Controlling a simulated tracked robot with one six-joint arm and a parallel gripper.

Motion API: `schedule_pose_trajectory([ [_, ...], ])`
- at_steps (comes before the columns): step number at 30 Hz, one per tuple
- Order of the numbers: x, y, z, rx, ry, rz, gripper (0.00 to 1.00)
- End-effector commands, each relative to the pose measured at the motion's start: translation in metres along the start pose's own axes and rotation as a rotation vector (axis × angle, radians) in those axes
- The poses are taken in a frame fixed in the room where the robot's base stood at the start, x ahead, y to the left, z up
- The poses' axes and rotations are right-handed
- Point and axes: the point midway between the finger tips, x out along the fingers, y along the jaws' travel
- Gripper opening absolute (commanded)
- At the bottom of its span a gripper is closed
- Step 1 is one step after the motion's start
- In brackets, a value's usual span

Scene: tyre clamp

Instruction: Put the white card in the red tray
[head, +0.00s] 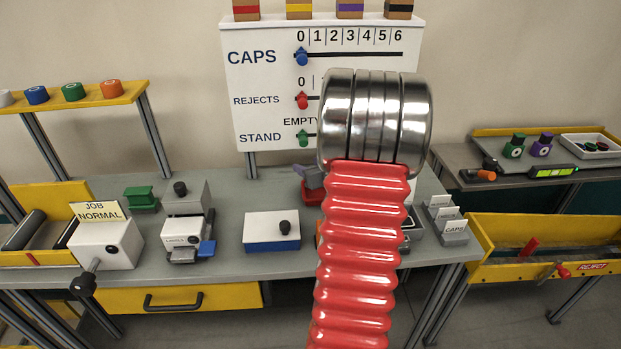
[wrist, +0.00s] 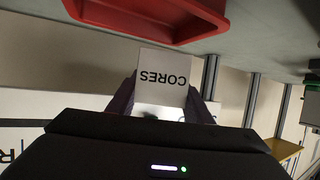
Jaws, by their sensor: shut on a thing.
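The white card (wrist: 163,65) with the word CORES, upside down in the picture, is in the wrist view. My gripper (wrist: 164,98) is shut on it, with a dark finger at each side of its lower part. The red tray (wrist: 122,30) shows at the top of the wrist view, past the far edge of the card and apart from it in the picture. In the head view my own arm hides the card and most of my gripper. A small red thing shows just left of the arm there; I cannot tell whether it is the tray.
The grey bench (head: 225,205) holds a green tray (head: 140,199), a labelled white box (head: 105,243), a white and blue box (head: 272,231) and a card rack (head: 446,223) marked CAPS. A white board (head: 255,80) with sliders stands behind. The bench between the boxes is partly clear.

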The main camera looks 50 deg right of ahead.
Motion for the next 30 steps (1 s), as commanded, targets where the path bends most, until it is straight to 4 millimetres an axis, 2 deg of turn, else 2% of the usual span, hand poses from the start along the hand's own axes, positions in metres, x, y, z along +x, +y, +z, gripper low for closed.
schedule_pose_trajectory([
  [12, 0.012, 0.01, 0.043, 0.009, -0.002, 0.016, 0.25],
  [25, 0.013, 0.011, 0.048, 0.009, -0.001, 0.019, 0.25],
  [26, 0.013, 0.011, 0.047, 0.008, -0.001, 0.019, 0.48],
  [30, 0.012, 0.012, 0.047, 0.009, -0.001, 0.02, 0.58],
])
